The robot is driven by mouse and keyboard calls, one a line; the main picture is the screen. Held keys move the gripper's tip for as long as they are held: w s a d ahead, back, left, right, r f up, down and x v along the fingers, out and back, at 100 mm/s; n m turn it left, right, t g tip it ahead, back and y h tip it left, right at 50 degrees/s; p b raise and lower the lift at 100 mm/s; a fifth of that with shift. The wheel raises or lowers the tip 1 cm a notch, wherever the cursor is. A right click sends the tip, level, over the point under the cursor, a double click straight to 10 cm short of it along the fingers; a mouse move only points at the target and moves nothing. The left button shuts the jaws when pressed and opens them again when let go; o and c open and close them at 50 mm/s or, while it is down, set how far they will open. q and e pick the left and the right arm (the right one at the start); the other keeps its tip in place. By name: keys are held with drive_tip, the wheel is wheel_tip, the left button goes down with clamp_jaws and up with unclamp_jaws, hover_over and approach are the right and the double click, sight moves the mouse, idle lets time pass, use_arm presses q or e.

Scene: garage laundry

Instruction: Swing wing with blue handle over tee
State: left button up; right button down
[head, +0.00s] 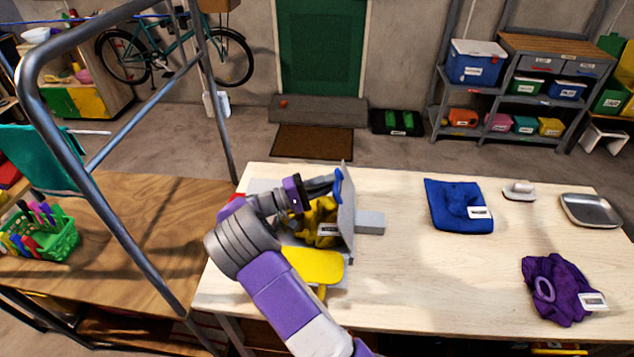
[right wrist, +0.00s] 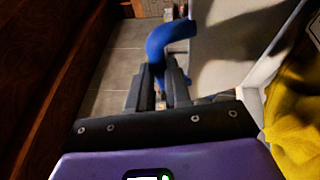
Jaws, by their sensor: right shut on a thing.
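My right gripper (head: 320,186) is shut on the blue handle (head: 338,184) of a grey wing (head: 347,222). The wing stands about upright along the right side of the folding board, seen nearly edge-on. In the right wrist view the fingers (right wrist: 160,88) close on the blue handle (right wrist: 166,42), with the pale wing (right wrist: 235,38) to its right. The yellow tee (head: 318,218) lies bunched on the board, left of the wing, with a white label; it also shows in the right wrist view (right wrist: 295,120). My arm hides part of the board. My left gripper is out of view.
A flat yellow piece (head: 314,265) lies at the board's front, and a grey block (head: 370,223) right of the wing. A folded blue garment (head: 452,203), purple garment (head: 560,288) and metal tray (head: 588,210) lie further right on the pale table (head: 420,290). A metal frame (head: 75,150) rises at left.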

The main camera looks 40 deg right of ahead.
idle(0.4)
drive_tip(key=c, duration=1.3)
unclamp_jaws()
drive_tip(key=shift+c, duration=0.2)
drive_tip(key=shift+a, duration=0.1)
drive_tip(key=v, duration=0.7)
drive_tip(key=shift+w+a+f+p, duration=0.15)
drive_tip(key=shift+w+a+p, duration=0.05)
drive_tip(key=shift+p, duration=0.1)
